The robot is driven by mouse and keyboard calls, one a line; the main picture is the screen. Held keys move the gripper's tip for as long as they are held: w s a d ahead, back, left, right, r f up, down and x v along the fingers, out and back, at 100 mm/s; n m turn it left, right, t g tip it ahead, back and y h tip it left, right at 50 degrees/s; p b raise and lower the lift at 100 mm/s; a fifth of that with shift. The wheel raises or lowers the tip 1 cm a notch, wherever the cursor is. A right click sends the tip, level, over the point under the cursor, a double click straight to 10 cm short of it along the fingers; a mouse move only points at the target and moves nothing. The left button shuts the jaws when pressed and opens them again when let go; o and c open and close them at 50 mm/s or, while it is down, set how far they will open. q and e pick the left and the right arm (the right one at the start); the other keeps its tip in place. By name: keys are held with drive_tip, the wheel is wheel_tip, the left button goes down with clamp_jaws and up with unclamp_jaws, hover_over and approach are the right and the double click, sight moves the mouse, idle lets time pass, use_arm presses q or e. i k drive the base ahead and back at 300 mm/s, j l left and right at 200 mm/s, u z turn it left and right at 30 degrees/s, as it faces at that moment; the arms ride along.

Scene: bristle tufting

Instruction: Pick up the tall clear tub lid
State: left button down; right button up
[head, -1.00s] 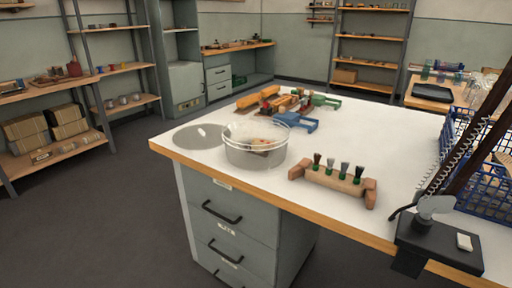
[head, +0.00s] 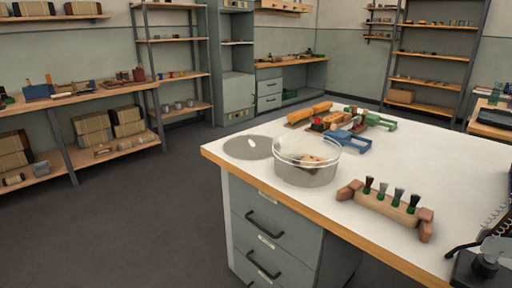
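A round, flat, greyish see-through disc, which looks like the tall clear tub lid (head: 240,148), lies on the white tabletop near its left corner. A clear tub (head: 306,172) stands just right of it, with some brownish contents showing through its wall. The tub's near-left rim comes close to the disc's right edge; I cannot tell whether they touch. Neither of my grippers shows in the head view.
A wooden rack with several small brushes (head: 385,206) stands on the table (head: 440,165) right of the tub. Blue and green clamps (head: 350,141) and orange blocks lie behind. Drawers (head: 265,235) are below. Open floor (head: 140,220) lies left; shelves line the walls.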

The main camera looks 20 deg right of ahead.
sight(247, 146)
drive_tip(key=z, duration=0.25)
drive_tip(key=i+j+z, duration=0.75)
drive_tip(key=l, duration=0.1)
